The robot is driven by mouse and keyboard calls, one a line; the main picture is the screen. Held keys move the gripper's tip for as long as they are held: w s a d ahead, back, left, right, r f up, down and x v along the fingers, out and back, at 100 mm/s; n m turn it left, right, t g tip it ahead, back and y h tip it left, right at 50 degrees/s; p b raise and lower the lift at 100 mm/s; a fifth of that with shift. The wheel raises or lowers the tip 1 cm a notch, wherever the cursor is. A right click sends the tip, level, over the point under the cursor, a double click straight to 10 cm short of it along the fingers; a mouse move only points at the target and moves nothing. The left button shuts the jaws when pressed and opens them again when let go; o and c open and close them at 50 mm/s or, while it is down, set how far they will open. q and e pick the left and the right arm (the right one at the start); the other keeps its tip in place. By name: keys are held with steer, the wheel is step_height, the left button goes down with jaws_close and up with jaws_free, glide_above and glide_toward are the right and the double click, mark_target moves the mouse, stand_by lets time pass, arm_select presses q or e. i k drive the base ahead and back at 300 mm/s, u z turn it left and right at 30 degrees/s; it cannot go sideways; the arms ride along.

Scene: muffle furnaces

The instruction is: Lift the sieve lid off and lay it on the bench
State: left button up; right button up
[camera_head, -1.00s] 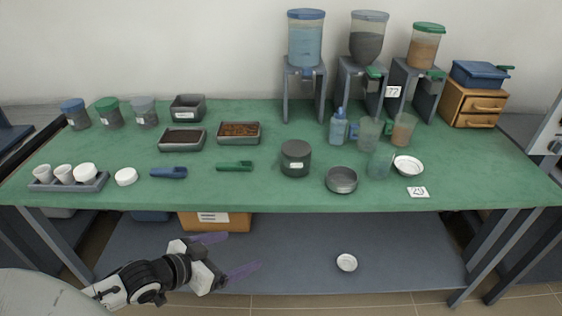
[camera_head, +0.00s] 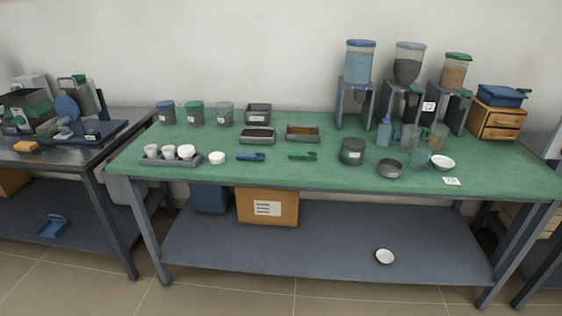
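A dark grey round container (camera_head: 352,150) with a white label, which looks like the lidded sieve, stands upright on the green bench (camera_head: 320,174), right of centre. Its top looks closed by a dark lid. A shallow dark grey round pan (camera_head: 390,169) sits apart from it, to its right and nearer the front edge. Neither of my grippers shows in the head view now.
Blue and green scoops (camera_head: 302,156) lie left of the container. Hoppers (camera_head: 408,75), cups and a white dish (camera_head: 442,162) stand to the right. Trays (camera_head: 257,136) and jars stand behind left. The bench front beside the pan has some bare surface.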

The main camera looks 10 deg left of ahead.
mark_target(355, 144)
steer(key=z, duration=1.3)
steer(key=i, duration=0.95)
steer(key=u, duration=0.4)
steer(key=i, duration=0.75)
steer(key=u, duration=0.65)
